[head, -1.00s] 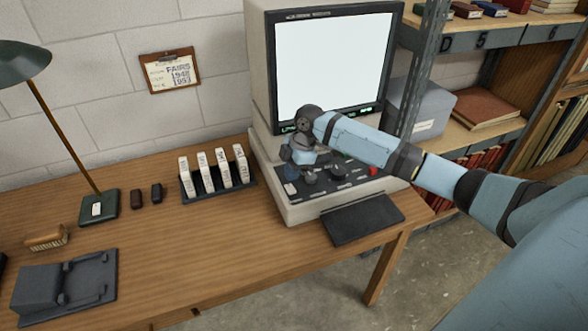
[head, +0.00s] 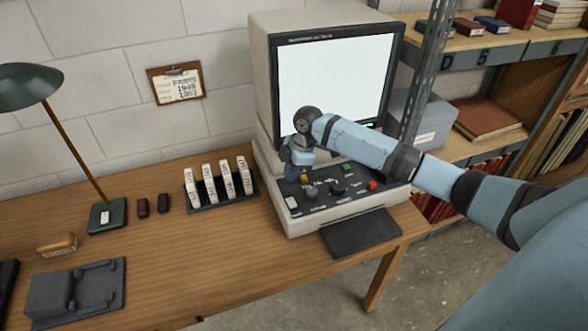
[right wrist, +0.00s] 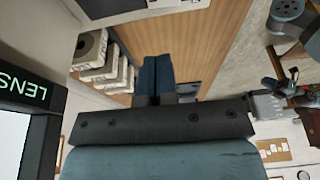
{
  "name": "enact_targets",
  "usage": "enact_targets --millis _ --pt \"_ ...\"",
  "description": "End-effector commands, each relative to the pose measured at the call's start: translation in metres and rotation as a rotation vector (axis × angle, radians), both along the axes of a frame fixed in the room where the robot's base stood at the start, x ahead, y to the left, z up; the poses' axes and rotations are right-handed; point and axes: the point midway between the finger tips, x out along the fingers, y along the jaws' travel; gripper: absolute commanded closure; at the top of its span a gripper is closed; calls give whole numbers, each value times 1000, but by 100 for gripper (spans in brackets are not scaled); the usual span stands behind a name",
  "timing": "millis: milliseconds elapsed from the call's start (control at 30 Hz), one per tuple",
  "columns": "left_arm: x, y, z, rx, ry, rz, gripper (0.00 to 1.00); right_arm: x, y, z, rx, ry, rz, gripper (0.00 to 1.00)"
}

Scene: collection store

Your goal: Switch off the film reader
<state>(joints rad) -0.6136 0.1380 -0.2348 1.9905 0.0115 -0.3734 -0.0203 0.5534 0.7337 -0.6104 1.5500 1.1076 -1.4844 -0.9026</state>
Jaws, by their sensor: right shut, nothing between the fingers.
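The film reader (head: 262,70) is a beige machine on the desk, and its screen (head: 330,65) is lit white. Its sloping dark control panel (head: 320,200) has several knobs, a red button (head: 371,185), a green button (head: 347,167) and a white switch (head: 291,203) at the front left. My right gripper (head: 291,175) is shut and empty, close over the panel's left rear part. Whether it touches the panel is unclear. Its closed blue fingers (right wrist: 157,78) show in the right wrist view, with a lit LENS label (right wrist: 24,88) at left. My left gripper is not in view.
A rack of white film boxes (head: 218,182) stands left of the reader. A green lamp (head: 107,215) and a dark grey device (head: 75,290) are further left. A metal shelf post (head: 424,75) rises at the right. The desk's front middle is clear.

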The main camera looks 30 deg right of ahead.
Motion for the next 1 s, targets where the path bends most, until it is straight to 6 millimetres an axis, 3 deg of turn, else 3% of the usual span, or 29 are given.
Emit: enact_targets --millis 200,400,600,1000 --pt "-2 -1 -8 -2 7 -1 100 4 -17 51 -1 -5 0 100" --pt "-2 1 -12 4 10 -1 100 6 -27 81 -1 -3 -1 100" --pt "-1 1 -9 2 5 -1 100 6 -31 93 0 0 0 100" --pt "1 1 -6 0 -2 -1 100 6 -31 94 0 0 0 100"
